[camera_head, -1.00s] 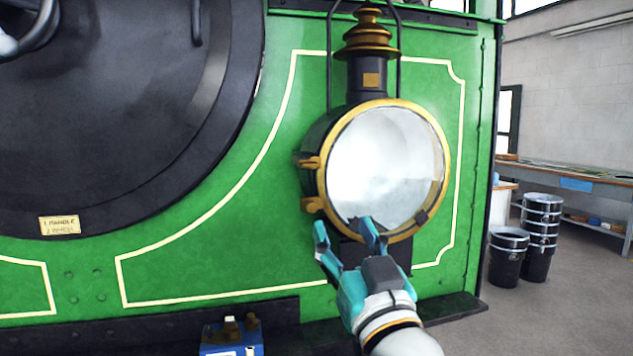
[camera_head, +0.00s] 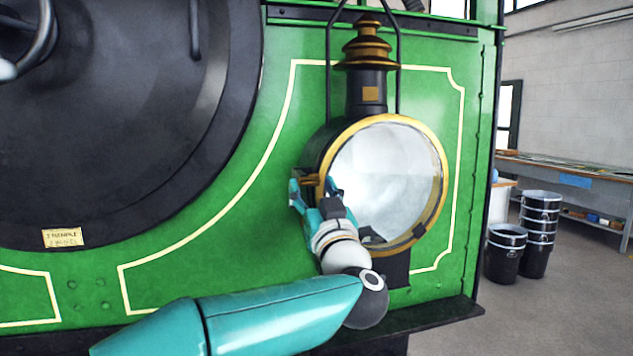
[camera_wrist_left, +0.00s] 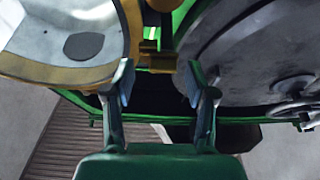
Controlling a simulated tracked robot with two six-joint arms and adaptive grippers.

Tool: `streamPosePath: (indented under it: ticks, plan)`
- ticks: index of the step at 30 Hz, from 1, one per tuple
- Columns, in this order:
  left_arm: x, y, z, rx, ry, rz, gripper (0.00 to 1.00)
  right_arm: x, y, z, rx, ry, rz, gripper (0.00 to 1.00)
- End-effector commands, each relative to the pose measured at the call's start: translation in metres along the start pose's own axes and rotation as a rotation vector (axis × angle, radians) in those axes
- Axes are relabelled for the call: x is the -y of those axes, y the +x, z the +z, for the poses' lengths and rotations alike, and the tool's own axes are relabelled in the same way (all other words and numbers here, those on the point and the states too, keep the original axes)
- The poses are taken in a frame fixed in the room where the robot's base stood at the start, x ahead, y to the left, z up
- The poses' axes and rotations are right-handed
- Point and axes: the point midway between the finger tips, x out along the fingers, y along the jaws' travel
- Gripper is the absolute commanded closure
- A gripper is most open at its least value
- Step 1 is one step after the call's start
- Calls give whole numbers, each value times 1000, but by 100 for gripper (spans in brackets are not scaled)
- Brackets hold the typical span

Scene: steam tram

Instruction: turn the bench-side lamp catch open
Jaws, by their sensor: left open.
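The bench-side lamp (camera_head: 385,175) is on the green locomotive front, with a brass rim, pale glass and dark body. Brass fittings (camera_head: 306,178) stick out from the left of its rim; they also show in the left wrist view (camera_wrist_left: 156,58). A small dark piece (camera_head: 419,230) sits at the rim's lower right. I cannot tell for sure which is the catch. My left gripper (camera_head: 314,187) is open at the rim's left side, its fingers partly hiding the lower fitting. In the left wrist view the brass fitting lies just beyond the gap between the fingertips (camera_wrist_left: 158,82). My right gripper is not in view.
The round dark smokebox door (camera_head: 120,110) with a small label plate (camera_head: 63,238) is on the left. A black ledge (camera_head: 440,318) runs below the lamp. Black buckets (camera_head: 506,254) and a workbench (camera_head: 570,180) stand on the right, with open floor near them.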

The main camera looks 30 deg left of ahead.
Motion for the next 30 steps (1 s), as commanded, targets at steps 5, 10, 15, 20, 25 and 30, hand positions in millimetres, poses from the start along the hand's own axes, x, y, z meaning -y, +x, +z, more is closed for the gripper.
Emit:
streamPosePath:
  ticks: [5, 10, 15, 20, 25, 30]
  plan:
    - [0, 6, 0, -1, 0, 0, 44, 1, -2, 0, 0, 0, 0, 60]
    - [0, 6, 0, -1, 0, 1, 44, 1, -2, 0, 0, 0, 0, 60]
    - [0, 6, 0, -1, 0, 1, 65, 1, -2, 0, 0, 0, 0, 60]
    - [-1, 5, 0, -1, 0, 1, 92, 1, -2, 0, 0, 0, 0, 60]
    - [2, 9, 1, -2, 0, 2, 100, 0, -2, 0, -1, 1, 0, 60]
    - [-2, 6, -1, -3, -9, 1, 100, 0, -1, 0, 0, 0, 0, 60]
